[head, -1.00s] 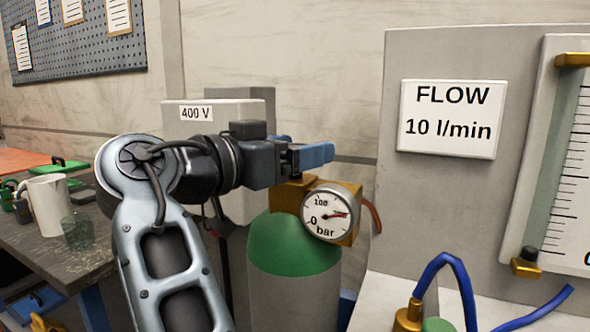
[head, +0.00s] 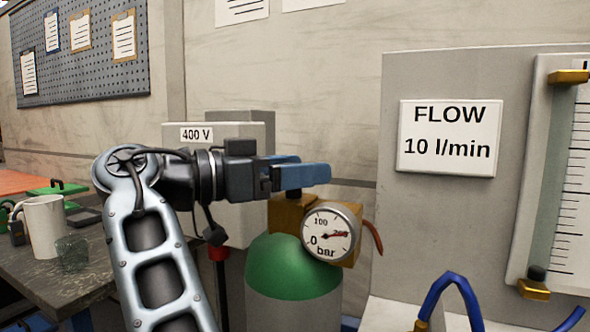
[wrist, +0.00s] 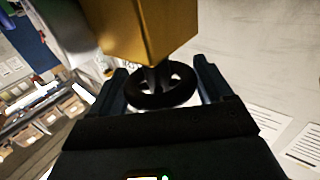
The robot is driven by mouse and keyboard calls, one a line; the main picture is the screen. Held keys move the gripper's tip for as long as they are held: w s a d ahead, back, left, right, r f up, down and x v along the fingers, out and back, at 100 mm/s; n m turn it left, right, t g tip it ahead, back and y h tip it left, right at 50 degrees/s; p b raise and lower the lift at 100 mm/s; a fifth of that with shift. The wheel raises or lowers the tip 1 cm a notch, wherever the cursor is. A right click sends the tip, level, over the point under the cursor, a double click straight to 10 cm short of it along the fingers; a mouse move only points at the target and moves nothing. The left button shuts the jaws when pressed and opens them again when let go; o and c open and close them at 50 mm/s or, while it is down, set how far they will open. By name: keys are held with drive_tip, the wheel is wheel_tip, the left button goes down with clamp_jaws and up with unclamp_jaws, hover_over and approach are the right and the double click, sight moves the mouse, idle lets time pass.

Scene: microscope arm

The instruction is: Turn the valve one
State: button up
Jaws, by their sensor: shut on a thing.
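The valve is a black handwheel (wrist: 162,92) on a short stem, joined to a brass block (wrist: 140,35) in the wrist view. My gripper (wrist: 164,76) has one finger on each side of the wheel and is shut on it. In the head view my gripper (head: 308,174) sits just above the brass block (head: 286,213), and its blue finger hides the wheel. A green-topped cylinder (head: 290,265) stands below.
A grey panel with a FLOW 10 l/min sign (head: 450,138) and a scale stands at the right. A grey 400 V box (head: 240,140) is behind my arm. A workbench (head: 40,270) with a white jug (head: 43,224) is at the left. A blue hose (head: 450,285) loops at lower right.

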drive_tip(key=shift+d, duration=0.1)
drive_tip(key=o, duration=1)
drive_tip(key=shift+c, duration=0.2)
drive_tip(key=v, duration=0.8)
drive_tip(key=shift+w, duration=0.1)
